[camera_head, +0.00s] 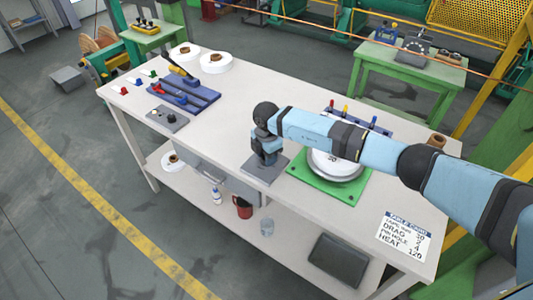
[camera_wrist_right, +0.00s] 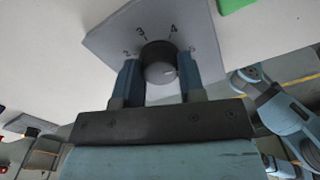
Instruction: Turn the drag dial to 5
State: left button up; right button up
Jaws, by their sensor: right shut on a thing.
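The drag dial (camera_wrist_right: 158,62) is a dark round knob on a grey plate (camera_wrist_right: 112,38) marked 2, 3, 4 and a fainter number at the right. A small pale mark shows on the right side of the knob's face; which number it points at I cannot tell exactly. My right gripper (camera_wrist_right: 159,76) is shut on the knob, one finger on each side. In the head view the right gripper (camera_head: 267,157) reaches down over the grey plate (camera_head: 262,171) at the table's front edge, and hides the dial. My left gripper is not in view.
A card with settings (camera_head: 403,236) lies on the table's right end. A blue rack (camera_head: 187,98), a grey switch plate (camera_head: 167,118) and white rolls (camera_head: 216,63) stand at left. The middle tabletop is clear.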

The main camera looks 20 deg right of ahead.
dwell(0.3)
jog(key=o, duration=0.9)
jog(key=shift+r, duration=0.15)
notch_tip(320, 180, up, 14)
jog(key=shift+f+b, duration=0.15)
jog(key=shift+b, duration=0.45)
jog(key=shift+f, duration=0.1)
